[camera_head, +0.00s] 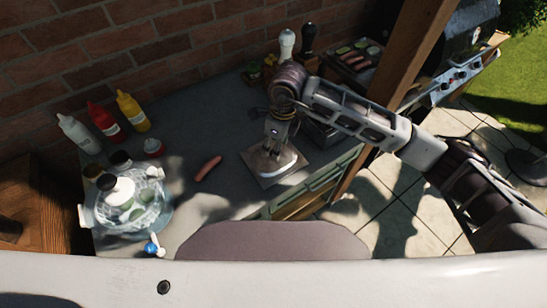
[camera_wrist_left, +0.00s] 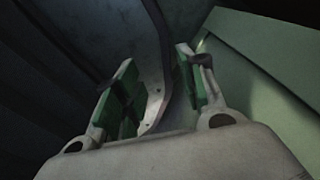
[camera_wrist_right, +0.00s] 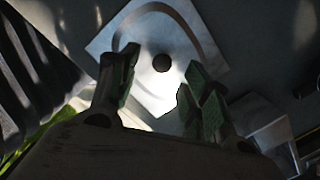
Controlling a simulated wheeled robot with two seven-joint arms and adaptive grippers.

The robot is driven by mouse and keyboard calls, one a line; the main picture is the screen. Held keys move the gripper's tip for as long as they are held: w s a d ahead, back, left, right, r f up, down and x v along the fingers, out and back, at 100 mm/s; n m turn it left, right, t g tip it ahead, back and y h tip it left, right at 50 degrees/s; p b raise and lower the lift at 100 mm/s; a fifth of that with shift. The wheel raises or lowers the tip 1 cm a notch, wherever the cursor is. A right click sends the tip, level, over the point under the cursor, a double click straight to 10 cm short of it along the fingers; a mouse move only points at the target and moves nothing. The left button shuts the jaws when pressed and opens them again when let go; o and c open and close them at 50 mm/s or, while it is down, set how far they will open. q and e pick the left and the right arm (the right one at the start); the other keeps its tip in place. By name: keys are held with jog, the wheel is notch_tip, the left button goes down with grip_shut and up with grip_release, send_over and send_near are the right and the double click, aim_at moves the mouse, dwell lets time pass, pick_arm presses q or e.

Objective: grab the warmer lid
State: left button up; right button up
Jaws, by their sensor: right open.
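The warmer lid (camera_head: 262,176) is a square, shiny metal plate lying on the grey counter, just below my right gripper (camera_head: 274,150). In the right wrist view the lid (camera_wrist_right: 190,25) shows a raised round part and a dark knob (camera_wrist_right: 162,62) in its middle. The fingers of my right gripper (camera_wrist_right: 158,85) are apart, with the knob showing beyond them and the gap empty. My left gripper (camera_wrist_left: 155,80) is open in its own wrist view, and a grey curved surface shows behind its fingers. The left gripper is not visible in the head view.
A glass drink dispenser (camera_head: 130,205) stands at the counter's left end, with white, red and yellow bottles (camera_head: 131,112) behind it. A sausage (camera_head: 209,168) lies left of the lid. Shakers (camera_head: 287,45) and a food tray (camera_head: 358,58) stand at the back. A wooden post (camera_head: 412,50) rises at right.

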jog(key=shift+f, duration=0.1)
jog(key=shift+a+f+p, duration=0.1)
jog(key=shift+f+p, duration=0.2)
jog(key=shift+f, duration=0.2)
jog(key=shift+w+a+f+p, duration=0.15)
jog(key=shift+f+p, duration=0.1)
jog(key=shift+f, duration=0.75)
jog(key=shift+w+a+f+p, duration=0.1)
jog(key=shift+f+p, duration=0.15)
jog(key=shift+f, duration=0.7)
grip_shut()
